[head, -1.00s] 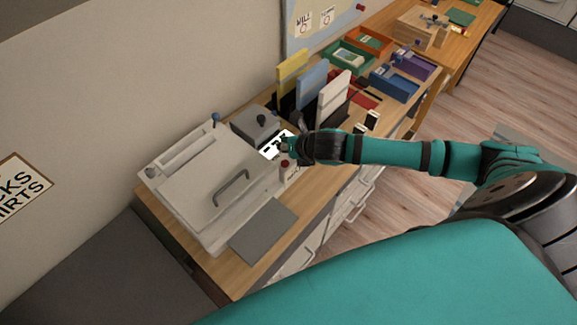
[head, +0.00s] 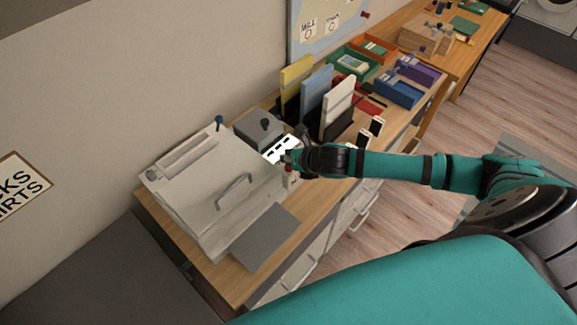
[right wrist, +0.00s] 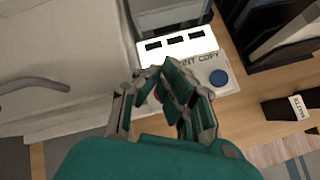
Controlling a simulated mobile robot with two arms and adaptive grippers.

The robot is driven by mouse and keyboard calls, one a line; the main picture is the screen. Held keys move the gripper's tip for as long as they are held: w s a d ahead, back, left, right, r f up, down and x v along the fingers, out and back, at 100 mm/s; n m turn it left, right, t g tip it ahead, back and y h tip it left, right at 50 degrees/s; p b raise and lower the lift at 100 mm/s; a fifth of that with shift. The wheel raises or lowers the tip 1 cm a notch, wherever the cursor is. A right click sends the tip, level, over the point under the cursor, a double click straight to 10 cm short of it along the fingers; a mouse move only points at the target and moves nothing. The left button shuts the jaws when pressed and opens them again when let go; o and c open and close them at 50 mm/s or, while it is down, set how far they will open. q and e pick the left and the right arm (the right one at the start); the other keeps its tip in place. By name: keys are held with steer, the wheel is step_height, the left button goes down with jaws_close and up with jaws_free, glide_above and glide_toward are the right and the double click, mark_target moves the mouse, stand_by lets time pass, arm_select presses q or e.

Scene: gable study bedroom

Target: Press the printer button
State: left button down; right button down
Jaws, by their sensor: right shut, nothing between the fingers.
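The white printer panel (head: 283,146) with dark slots sits at the right end of a large pale machine on the desk. In the right wrist view the panel (right wrist: 177,44) carries lettering whose visible part reads "NT COPY". A round blue button (right wrist: 219,78) is on the panel's right side, clear of the fingers. A reddish button (head: 288,169) shows just below the fingertips in the head view; in the wrist view the fingers mostly hide it. My right gripper (head: 287,157) is shut and empty, over the panel's front; contact cannot be told. My left gripper is out of view.
The pale machine's lid (head: 205,190) has a raised handle (head: 234,190). A grey box with a dark knob (head: 265,124) stands behind the panel. Upright folders (head: 338,108) and coloured trays (head: 396,89) stand further right. A grey pad (head: 264,237) lies at the desk's front.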

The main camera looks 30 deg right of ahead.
mark_target(289, 168)
steer(key=shift+f, duration=0.1)
stand_by(0.7)
steer(key=shift+f, duration=0.35)
steer(key=shift+f, duration=0.4)
stand_by(0.6)
steer(key=shift+r+p, duration=0.85)
steer(key=shift+p, duration=0.15)
step_height(289, 168, up, 5)
steer(key=p, duration=0.5)
steer(key=shift+s+a+r+p, duration=0.1)
steer(key=shift+s+r+p, duration=0.1)
steer(key=shift+p, duration=0.2)
steer(key=shift+r, duration=0.2)
